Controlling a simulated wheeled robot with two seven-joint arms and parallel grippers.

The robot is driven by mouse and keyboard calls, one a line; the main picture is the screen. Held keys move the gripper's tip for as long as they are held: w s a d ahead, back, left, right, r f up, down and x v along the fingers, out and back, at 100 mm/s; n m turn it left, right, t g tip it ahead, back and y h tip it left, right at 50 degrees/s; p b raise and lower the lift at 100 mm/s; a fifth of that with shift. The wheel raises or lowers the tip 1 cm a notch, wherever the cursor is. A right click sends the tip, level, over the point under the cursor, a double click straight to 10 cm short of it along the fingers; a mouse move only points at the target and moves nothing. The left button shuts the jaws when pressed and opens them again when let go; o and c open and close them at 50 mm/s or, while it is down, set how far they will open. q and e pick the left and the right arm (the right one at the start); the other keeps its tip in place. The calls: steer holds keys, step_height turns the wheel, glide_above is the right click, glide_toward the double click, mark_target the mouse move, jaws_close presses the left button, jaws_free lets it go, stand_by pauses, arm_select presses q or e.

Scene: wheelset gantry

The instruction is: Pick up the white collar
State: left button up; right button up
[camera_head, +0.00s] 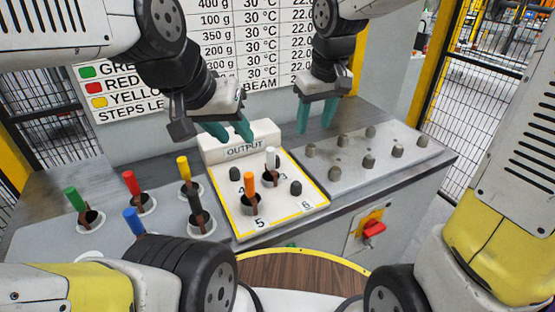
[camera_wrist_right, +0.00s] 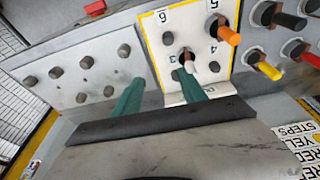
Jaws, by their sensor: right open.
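The white collar (camera_head: 271,157), with an upright white handle, stands on the yellow-edged OUTPUT board (camera_head: 285,213). In the right wrist view its white tip (camera_wrist_right: 187,63) shows just beyond one fingertip. My right gripper (camera_head: 315,117) is open and empty, above and behind the collar, slightly to its right in the head view; its two teal fingers (camera_wrist_right: 158,93) are well apart in the wrist view. My left gripper (camera_head: 233,131) has its teal fingers apart with nothing between them, behind and left of the collar, near the OUTPUT sign (camera_head: 244,148).
An orange collar (camera_head: 250,184) stands on the board nearer the front, among dark pegs. Green (camera_head: 74,198), red (camera_head: 131,183), yellow (camera_head: 184,169), blue (camera_head: 133,221) and black (camera_head: 196,205) ones stand on the left. A grey plate (camera_head: 385,161) with several pegs lies right.

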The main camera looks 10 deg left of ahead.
mark_target(270, 157)
steer(key=w+a+f+n, duration=0.1)
steer(key=a+f, duration=0.1)
steer(key=a, duration=0.1)
steer(key=w+a+f+g, duration=0.1)
steer(key=w+a+f, duration=0.1)
steer(key=a+f, duration=0.1)
steer(key=w+a+f+n, duration=0.1)
steer(key=a+f, duration=0.2)
steer(key=a, duration=0.1)
steer(key=shift+w+a+n+g, duration=0.3)
steer(key=shift+a+g, duration=0.05)
steer(key=shift+g, duration=0.05)
steer(key=f, duration=0.5)
steer(key=a+f, duration=0.1)
steer(key=f, duration=0.2)
steer(key=shift+w, duration=0.25)
steer(key=shift+d, duration=0.1)
jaws_close()
steer(key=shift+r, duration=0.15)
